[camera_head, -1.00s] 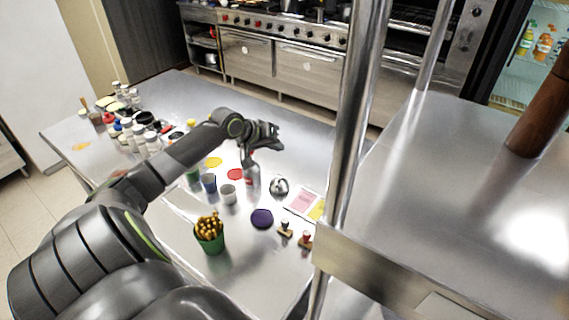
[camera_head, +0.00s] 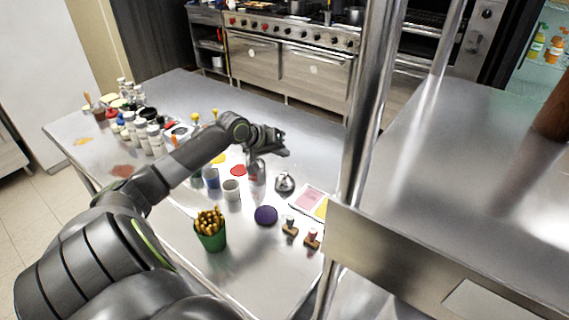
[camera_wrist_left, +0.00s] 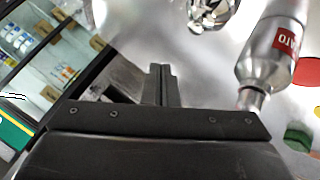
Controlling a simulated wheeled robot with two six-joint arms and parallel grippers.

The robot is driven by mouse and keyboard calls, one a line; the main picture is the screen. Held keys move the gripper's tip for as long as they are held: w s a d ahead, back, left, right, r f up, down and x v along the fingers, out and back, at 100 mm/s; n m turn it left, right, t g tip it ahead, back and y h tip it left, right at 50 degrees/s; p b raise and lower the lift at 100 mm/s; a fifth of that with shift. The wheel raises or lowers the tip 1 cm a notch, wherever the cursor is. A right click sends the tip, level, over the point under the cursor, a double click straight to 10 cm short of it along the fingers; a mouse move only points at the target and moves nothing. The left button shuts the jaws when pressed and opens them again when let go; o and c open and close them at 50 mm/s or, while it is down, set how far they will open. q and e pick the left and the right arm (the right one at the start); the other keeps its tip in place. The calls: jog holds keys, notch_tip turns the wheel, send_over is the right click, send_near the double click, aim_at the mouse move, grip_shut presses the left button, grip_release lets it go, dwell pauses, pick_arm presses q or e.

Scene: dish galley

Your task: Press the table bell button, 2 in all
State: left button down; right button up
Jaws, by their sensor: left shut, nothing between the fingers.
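The table bell (camera_head: 285,183) is a small shiny metal dome on the steel table, left of the pink and yellow sheet. It also shows at the top edge of the left wrist view (camera_wrist_left: 213,12), partly cut off. My left gripper (camera_head: 282,148) is above the table, above the bell in the head picture and apart from it. Its fingers (camera_wrist_left: 162,84) are shut and empty in the wrist view. The bell's button is too small to make out in the head view. My right gripper is not in view.
A bottle with a red label (camera_wrist_left: 275,45) stands close beside the left gripper. Cups (camera_head: 231,190), a purple disc (camera_head: 266,215), stamps (camera_head: 290,228) and a green pot of sticks (camera_head: 211,232) are nearer. A metal post (camera_head: 362,120) and a raised steel counter (camera_head: 470,180) are at right.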

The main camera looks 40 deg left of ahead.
aim_at(284, 173)
pick_arm(q)
notch_tip(284, 173, down, 3)
jog(key=shift+f+b, duration=0.1)
jog(key=shift+b, duration=0.85)
jog(key=shift+f, duration=0.65)
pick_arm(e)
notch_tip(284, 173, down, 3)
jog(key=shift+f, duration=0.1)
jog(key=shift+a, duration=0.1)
pick_arm(q)
jog(key=shift+f, duration=0.2)
jog(key=shift+f, duration=0.2)
